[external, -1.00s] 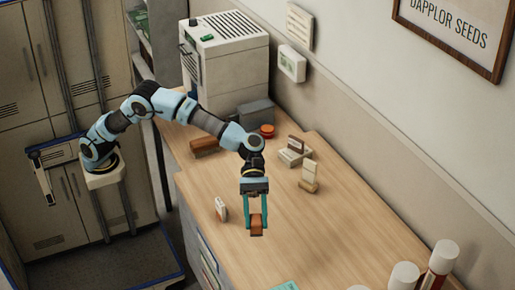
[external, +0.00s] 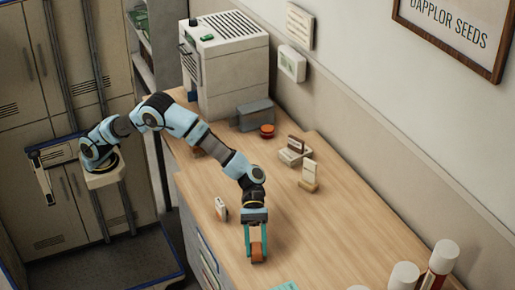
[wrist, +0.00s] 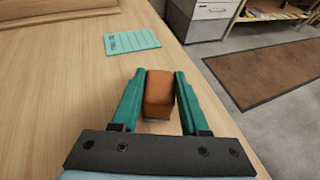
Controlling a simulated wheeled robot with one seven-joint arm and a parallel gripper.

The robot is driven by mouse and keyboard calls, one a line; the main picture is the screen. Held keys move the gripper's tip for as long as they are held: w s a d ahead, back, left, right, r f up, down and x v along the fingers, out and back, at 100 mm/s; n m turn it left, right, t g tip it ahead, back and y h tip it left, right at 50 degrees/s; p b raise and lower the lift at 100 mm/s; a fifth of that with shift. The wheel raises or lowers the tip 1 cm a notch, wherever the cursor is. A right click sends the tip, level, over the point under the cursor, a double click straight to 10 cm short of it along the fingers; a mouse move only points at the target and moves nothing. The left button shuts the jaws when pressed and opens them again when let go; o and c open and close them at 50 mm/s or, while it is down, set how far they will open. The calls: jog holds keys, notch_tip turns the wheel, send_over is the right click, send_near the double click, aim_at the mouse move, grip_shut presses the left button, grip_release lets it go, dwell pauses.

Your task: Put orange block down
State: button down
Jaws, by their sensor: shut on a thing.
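The orange block (external: 257,251) is between the teal fingers of my gripper (external: 256,250), near the front edge of the wooden counter (external: 335,230). The gripper is shut on it. In the wrist view the orange block (wrist: 160,93) sits upright between the two fingertips of my gripper (wrist: 160,92). I cannot tell whether its underside touches the counter or hangs just above it.
A teal printed card (wrist: 132,41) lies on the counter beyond the block; it also shows in the external view (external: 287,285). Bare counter surrounds the block.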

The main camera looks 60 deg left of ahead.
jog(key=shift+f+b, duration=0.2)
jog(key=shift+b, duration=0.1)
jog(key=shift+c, duration=2.1)
grip_release()
jog(key=shift+r, duration=0.2)
jog(key=shift+w+a+r, duration=0.15)
jog(key=shift+a, duration=0.1)
jog(key=v, duration=1.1)
jog(key=shift+a+r+b, duration=0.15)
jog(key=shift+b, duration=0.15)
